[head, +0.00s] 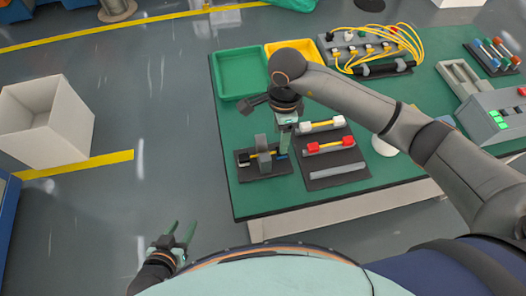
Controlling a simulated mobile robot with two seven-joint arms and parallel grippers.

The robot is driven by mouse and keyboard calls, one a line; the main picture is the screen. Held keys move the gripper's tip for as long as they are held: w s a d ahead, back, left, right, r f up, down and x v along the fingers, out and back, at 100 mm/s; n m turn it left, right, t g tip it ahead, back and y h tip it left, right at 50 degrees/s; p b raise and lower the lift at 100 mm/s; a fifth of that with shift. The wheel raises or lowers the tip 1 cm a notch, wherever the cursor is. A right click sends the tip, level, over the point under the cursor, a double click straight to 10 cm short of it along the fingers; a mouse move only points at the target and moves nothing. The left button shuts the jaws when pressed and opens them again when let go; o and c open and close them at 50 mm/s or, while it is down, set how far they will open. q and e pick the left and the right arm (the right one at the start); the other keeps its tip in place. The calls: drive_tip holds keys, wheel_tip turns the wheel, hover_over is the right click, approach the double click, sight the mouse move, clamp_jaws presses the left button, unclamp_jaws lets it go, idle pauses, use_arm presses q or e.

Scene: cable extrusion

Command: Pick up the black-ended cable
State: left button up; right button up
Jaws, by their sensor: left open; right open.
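A dark fixture (262,168) lies at the left front of the green table. A grey block stands on it. What looks like the black-ended cable (244,159) lies across this fixture, with a dark left end and a bit of yellow beside the block. A small blue part shows at its right side. My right gripper (284,150) points down over the right side of the fixture, open; its fingers hide part of what lies there, and I cannot tell whether they touch it. My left gripper (184,234) is open and empty, off the table at lower left.
A dark mat (350,174) beside the fixture holds a white-ended cable (321,126), a red-ended cable (330,146) and a grey bar (338,170). Green (242,74) and yellow (293,49) trays stand behind. A connector block with yellow cables (362,46) is at the back.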

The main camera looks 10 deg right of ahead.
drive_tip(key=shift+s+f+p, duration=0.2)
drive_tip(key=shift+f+p, duration=0.1)
drive_tip(key=shift+f, duration=2)
clamp_jaws()
